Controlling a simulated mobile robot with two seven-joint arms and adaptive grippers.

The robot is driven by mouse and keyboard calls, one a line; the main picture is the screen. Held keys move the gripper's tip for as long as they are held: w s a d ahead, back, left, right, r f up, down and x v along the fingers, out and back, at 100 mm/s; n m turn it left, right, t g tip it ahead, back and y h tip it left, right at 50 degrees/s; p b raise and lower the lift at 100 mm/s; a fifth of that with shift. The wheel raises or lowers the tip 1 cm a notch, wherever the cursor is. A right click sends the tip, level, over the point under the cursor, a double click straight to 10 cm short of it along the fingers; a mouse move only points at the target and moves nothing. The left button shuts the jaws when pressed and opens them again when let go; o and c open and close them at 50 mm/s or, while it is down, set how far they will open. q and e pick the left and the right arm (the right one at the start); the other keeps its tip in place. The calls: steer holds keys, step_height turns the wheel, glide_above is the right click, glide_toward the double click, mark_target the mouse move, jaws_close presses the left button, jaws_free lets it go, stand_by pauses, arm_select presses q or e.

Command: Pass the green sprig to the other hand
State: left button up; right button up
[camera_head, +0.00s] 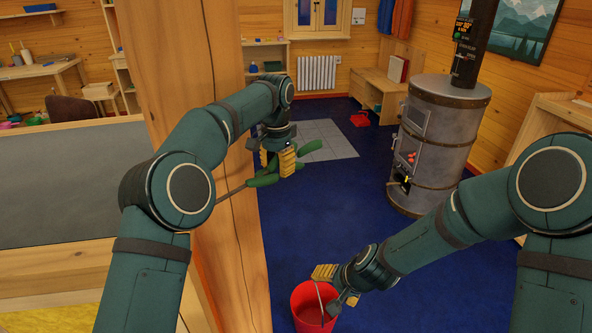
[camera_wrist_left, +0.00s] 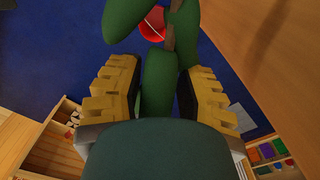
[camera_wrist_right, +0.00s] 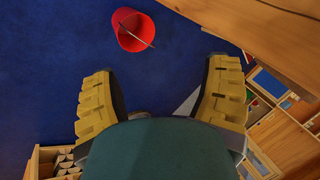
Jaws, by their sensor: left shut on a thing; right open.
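The green sprig (camera_head: 306,147) has several plump green leaves and a thin brown stem. My left gripper (camera_head: 276,164) is shut on it, in front of the wooden post. In the left wrist view a leaf of the sprig (camera_wrist_left: 158,82) lies between the yellow fingers, and other leaves stick out beyond the fingertips. The fingers hide part of the sprig in the head view. My right gripper (camera_head: 327,289) is low and to the right of the sprig, apart from it. In the right wrist view this gripper (camera_wrist_right: 163,82) is open with nothing between its fingers.
A red bucket (camera_head: 306,318) with a thin handle stands on the blue floor, behind my right gripper in the head view. A wooden post (camera_head: 228,270) rises close to my left arm. A metal stove (camera_head: 440,150) stands at the right. Open floor lies between.

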steer(key=w+a+r+m+t+y, duration=0.1)
steer(key=w+a+r, duration=0.15)
steer(key=r, duration=0.35)
steer(key=w+a+r+m+t+y, duration=0.1)
steer(key=w+a+r, duration=0.15)
steer(key=r, duration=0.45)
steer(key=t+y, duration=0.2)
steer(key=y, duration=0.1)
glide_toward(267, 175)
steer(key=shift+m, duration=0.4)
steer(key=x, duration=1.1)
steer(key=shift+a, duration=0.1)
steer(key=c, duration=1.3)
arm_select(q)
steer(key=o, duration=1.1)
steer(key=shift+c, duration=0.2)
arm_select(e)
steer(key=shift+o, duration=0.2)
